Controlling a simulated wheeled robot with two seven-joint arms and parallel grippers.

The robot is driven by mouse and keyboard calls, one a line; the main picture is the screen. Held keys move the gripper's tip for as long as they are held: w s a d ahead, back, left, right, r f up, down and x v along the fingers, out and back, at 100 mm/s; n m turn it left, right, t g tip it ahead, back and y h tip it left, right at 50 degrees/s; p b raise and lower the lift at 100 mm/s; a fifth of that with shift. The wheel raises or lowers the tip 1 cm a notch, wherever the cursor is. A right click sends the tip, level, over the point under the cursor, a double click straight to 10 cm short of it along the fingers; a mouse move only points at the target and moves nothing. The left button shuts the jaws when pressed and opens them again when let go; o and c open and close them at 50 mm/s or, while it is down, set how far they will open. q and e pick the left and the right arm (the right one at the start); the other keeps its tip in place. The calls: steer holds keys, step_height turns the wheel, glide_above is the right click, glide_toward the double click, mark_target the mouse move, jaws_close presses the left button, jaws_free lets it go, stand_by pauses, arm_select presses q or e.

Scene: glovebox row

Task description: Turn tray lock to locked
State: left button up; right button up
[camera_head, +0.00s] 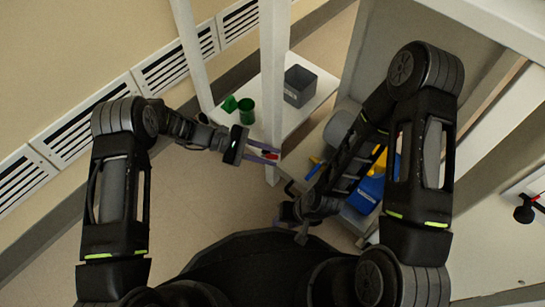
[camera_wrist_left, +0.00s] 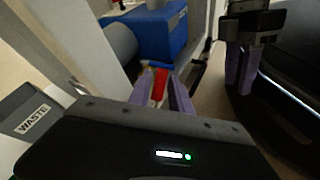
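A small red handle (camera_head: 271,155), likely the tray lock, sits by the white post and shelf edge in the head view. It also shows in the left wrist view (camera_wrist_left: 160,83), beside a whitish part. My left gripper (camera_head: 264,154) has its purple fingers spread, with the red handle between their tips; a gap shows beside it. The same fingers show in the left wrist view (camera_wrist_left: 168,93). I cannot read the lock's position. My right gripper (camera_wrist_left: 242,72) hangs to the right of the handle, its purple fingers close together; in the head view it is mostly hidden by its arm.
A white shelf (camera_head: 306,116) holds a grey bin (camera_head: 300,86) and green cups (camera_head: 246,110); the bin reads WASTE in the wrist view (camera_wrist_left: 30,118). A white post (camera_head: 272,70) stands close to my left gripper. A blue box (camera_head: 368,193) is near my right arm.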

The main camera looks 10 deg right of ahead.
arm_select(q)
steer(key=shift+s+d+f, duration=0.2)
steer(key=shift+d, duration=0.35)
jaws_close()
stand_by(1.1)
